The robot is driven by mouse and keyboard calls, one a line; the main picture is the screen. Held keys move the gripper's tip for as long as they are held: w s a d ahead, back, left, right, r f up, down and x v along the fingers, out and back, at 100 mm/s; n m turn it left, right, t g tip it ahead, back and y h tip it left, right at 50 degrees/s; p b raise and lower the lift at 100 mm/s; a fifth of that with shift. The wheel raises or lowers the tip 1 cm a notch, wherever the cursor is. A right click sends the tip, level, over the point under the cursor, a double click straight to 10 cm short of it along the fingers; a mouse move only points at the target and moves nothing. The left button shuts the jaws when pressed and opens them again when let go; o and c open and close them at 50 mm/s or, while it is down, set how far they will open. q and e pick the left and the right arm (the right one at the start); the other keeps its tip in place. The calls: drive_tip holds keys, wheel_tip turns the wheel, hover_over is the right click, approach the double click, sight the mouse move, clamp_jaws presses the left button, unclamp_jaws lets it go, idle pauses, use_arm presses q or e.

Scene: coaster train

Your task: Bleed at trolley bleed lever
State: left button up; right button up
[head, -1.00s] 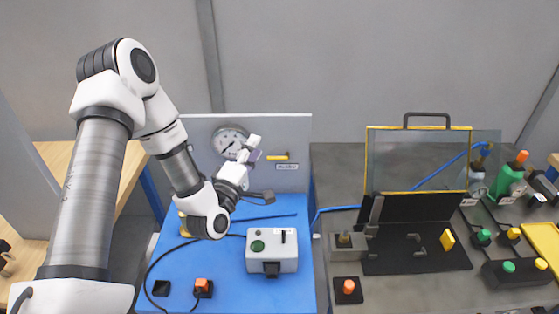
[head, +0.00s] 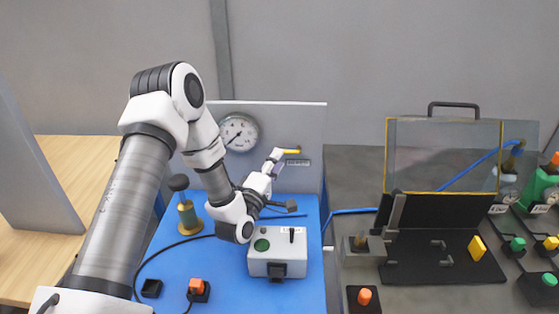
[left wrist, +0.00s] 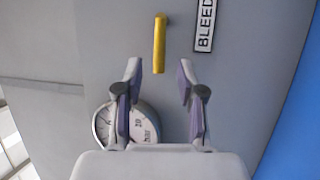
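The yellow bleed lever (head: 292,151) is on the upright grey panel (head: 290,115), right of the gauge. In the left wrist view the lever (left wrist: 159,42) lies beyond my fingertips, between their lines, beside the black-and-white BLEED label (left wrist: 205,25). My left gripper (head: 281,155) is at the lever in the head view; its fingertips partly overlap the lever's left end. In the left wrist view the gripper (left wrist: 158,72) is open, with clear space between its purple-padded fingers. Contact with the lever is not visible. My right gripper is not in view.
A round pressure gauge (head: 239,132) sits left of the lever on the panel. Below, the blue surface (head: 215,265) holds a grey box (head: 279,257), an orange button (head: 197,287) and a dark-knobbed brass post (head: 187,215). A clear-lidded station (head: 440,155) stands to the right.

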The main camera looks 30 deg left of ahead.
sight(288, 150)
use_arm(q)
drive_tip(key=shift+x, duration=1.15)
clamp_jaws()
